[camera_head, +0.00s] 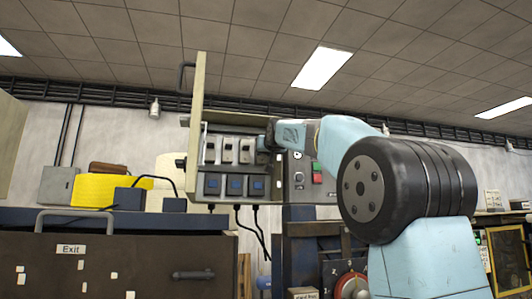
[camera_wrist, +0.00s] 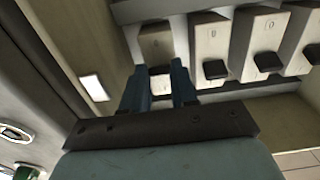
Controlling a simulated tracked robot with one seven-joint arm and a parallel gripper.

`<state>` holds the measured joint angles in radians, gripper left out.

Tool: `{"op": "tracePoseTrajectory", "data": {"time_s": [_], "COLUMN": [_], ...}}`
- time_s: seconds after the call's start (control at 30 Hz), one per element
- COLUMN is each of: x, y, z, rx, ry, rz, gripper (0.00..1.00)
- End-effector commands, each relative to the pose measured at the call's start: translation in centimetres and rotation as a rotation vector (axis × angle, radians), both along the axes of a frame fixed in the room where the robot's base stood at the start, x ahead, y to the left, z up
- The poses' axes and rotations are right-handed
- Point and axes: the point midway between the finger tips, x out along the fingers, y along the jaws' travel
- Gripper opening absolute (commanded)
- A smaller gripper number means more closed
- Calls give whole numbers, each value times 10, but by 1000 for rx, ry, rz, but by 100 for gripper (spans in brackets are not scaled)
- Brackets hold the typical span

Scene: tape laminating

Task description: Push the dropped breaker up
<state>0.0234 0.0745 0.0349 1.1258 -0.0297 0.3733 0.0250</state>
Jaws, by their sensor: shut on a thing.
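An open breaker box (camera_head: 198,85) hangs at the back wall in the head view, with a row of light grey breakers (camera_head: 228,150) inside. My gripper (camera_head: 269,135) reaches in from the right, at the right end of the row. In the wrist view my gripper (camera_wrist: 160,72) has its two dark fingers close around the lower part of the leftmost breaker (camera_wrist: 156,43).
Blue-faced sockets (camera_head: 234,185) sit below the breakers. A control box with green and red buttons (camera_head: 317,172) is just right of the box. The box's side wall (camera_wrist: 82,55) is close on the left in the wrist view. A dark cabinet (camera_head: 120,262) stands below left.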

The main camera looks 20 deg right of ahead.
Motion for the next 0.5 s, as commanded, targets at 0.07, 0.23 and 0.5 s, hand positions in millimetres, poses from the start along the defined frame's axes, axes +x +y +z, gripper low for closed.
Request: {"op": "tracePoseTrajectory", "data": {"time_s": [0.07, 0.23, 0.5], "x": [1, 1, 2], "y": [0, 0, 0], "z": [1, 4, 10], "rx": [0, 0, 1], "ry": [13, 78, 197], "rz": [0, 0, 1], "gripper": [0, 0, 0]}}
